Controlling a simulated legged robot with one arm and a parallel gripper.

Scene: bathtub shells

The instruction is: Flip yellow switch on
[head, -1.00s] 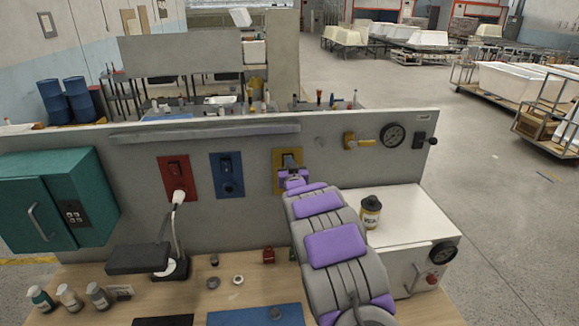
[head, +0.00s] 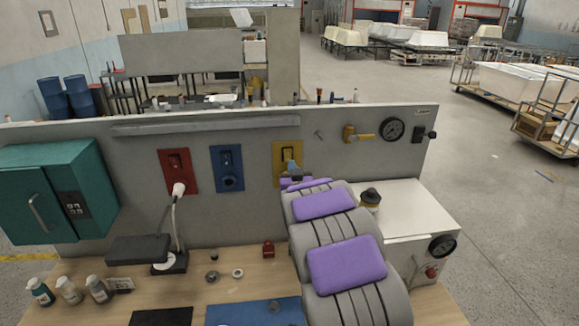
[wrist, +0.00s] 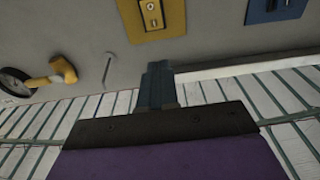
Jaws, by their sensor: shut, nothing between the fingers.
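The yellow switch plate (head: 280,150) is on the grey upright panel, to the right of the blue and red ones. It also shows at the top of the wrist view (wrist: 165,24), with a small pale switch in its middle. My gripper (wrist: 158,68) is shut and empty, its dark fingers pointing toward the panel. In the wrist view the fingertips show apart from the plate, just below it in the picture. I cannot tell the switch position.
A blue plate (head: 228,160) and a red plate (head: 170,163) are left of the yellow one. A yellow valve handle (head: 358,136) and gauge (head: 392,130) are right. A lamp (head: 140,248) and a white box (head: 405,215) stand on the bench.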

